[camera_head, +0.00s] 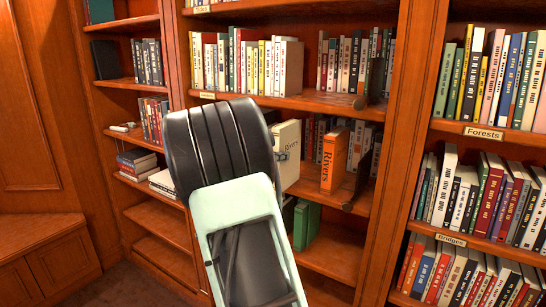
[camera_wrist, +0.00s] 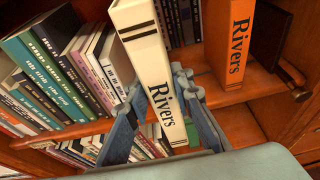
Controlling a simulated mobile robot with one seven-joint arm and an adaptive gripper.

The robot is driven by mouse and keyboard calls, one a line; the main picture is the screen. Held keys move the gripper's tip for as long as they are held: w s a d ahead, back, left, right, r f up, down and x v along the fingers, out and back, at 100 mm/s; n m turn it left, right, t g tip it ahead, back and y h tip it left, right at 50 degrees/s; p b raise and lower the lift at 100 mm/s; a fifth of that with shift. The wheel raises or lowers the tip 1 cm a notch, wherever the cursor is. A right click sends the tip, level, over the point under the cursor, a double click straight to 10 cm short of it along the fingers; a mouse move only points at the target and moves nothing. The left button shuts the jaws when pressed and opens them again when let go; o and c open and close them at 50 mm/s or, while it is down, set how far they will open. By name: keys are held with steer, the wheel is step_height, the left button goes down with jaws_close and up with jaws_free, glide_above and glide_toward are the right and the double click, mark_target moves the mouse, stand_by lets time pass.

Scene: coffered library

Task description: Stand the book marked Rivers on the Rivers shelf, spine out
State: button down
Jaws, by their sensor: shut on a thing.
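The cream book marked Rivers (camera_head: 288,140) is upright in my gripper, in front of the middle shelf; its spine, with black lettering and bands, faces the wrist view (camera_wrist: 150,50). My gripper (camera_wrist: 160,92) is shut on it, with one blue-grey finger on each side. In the head view my arm hides most of the gripper. An orange book marked Rivers (camera_head: 334,160) stands on the middle shelf (camera_head: 320,192), right of the held book, spine out; it also shows in the wrist view (camera_wrist: 230,45). I cannot tell whether the held book touches the shelf.
Dark books stand behind, deeper on that shelf. Green books (camera_head: 306,222) stand on the shelf below. The right bay has labels Forests (camera_head: 482,133) and Bridges (camera_head: 451,240).

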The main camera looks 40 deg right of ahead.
mark_target(295, 148)
steer(key=w+d+p, duration=0.1)
steer(key=d, duration=0.1)
steer(key=w+d+p, duration=0.1)
steer(key=d, duration=0.2)
steer(key=w+d+p, duration=0.1)
steer(key=d, duration=0.1)
steer(key=shift+d, duration=0.25)
steer(key=shift+r+p+x, duration=0.15)
steer(key=shift+p+x, duration=0.1)
steer(key=shift+x, duration=0.45)
steer(key=shift+r+p+x, duration=0.1)
steer(key=shift+p+x, duration=0.15)
steer(key=shift+x, duration=0.45)
steer(key=shift+f, duration=0.25)
steer(key=c, duration=1.6)
jaws_free()
